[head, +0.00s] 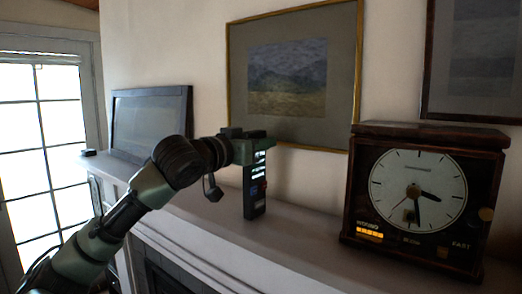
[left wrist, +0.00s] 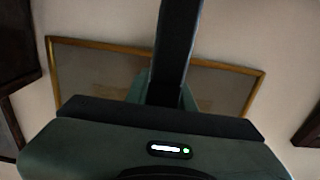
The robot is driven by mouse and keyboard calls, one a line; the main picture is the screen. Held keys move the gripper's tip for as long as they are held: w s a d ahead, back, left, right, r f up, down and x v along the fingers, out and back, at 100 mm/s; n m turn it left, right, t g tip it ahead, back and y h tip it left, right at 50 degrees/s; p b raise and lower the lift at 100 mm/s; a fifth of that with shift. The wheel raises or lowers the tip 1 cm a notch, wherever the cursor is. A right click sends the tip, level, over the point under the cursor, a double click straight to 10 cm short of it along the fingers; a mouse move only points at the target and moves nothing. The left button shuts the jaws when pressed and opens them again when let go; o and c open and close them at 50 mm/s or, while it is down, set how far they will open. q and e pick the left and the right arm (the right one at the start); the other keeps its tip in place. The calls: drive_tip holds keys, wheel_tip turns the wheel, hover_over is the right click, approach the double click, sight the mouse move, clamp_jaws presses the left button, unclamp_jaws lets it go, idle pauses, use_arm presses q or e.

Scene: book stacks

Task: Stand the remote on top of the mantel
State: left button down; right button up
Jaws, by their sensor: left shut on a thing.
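The remote (head: 254,192) is a slim dark stick with small coloured buttons. It is upright, with its lower end at the mantel (head: 300,236); I cannot tell for sure whether it touches the top. My left gripper (head: 256,150) is shut on the remote's upper part, coming in from the left. In the left wrist view the remote (left wrist: 176,50) runs as a dark bar up from the gripper (left wrist: 166,98). The gripper hides part of the remote. My right gripper is not in view.
A large dark clock (head: 418,195) stands on the mantel to the right. A dark framed panel (head: 150,122) leans against the wall at the left end. A gold-framed picture (head: 290,72) hangs behind the remote. The mantel between remote and clock is clear.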

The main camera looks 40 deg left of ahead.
use_arm(q)
drive_tip(key=shift+a, duration=0.1)
drive_tip(key=shift+f, duration=0.15)
drive_tip(key=c, duration=1.2)
unclamp_jaws()
